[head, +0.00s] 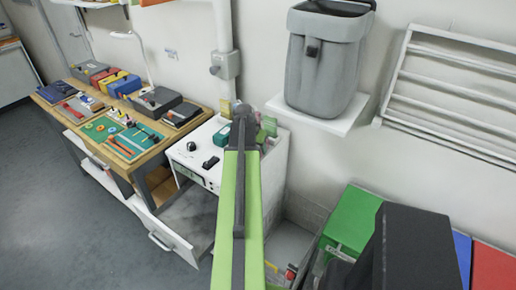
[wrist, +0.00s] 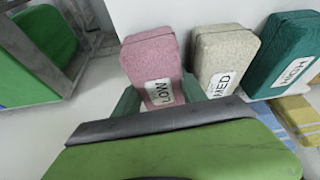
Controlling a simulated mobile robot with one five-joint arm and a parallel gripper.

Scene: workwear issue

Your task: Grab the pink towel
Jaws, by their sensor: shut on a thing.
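The pink towel (wrist: 152,57) is a folded block with a white tag reading LOW. It stands at the left of a row in the wrist view. My gripper (wrist: 160,93) is shut on its near end, one green finger on each side. Beside it to the right stand a beige towel (wrist: 222,55) tagged MED and a dark teal towel (wrist: 285,55) tagged HIGH. In the head view my gripper (head: 266,130) is over the white cabinet top, and my arm hides most of the towels; the teal towel (head: 222,136) shows to its left.
The white cabinet (head: 275,165) stands against the wall, with small dark items on top. A wooden workbench (head: 150,165) with tools is at left. A grey bin (head: 322,65) sits on a wall shelf, with a white rack (head: 455,90) to its right. Yellow cloths (wrist: 300,118) lie at right.

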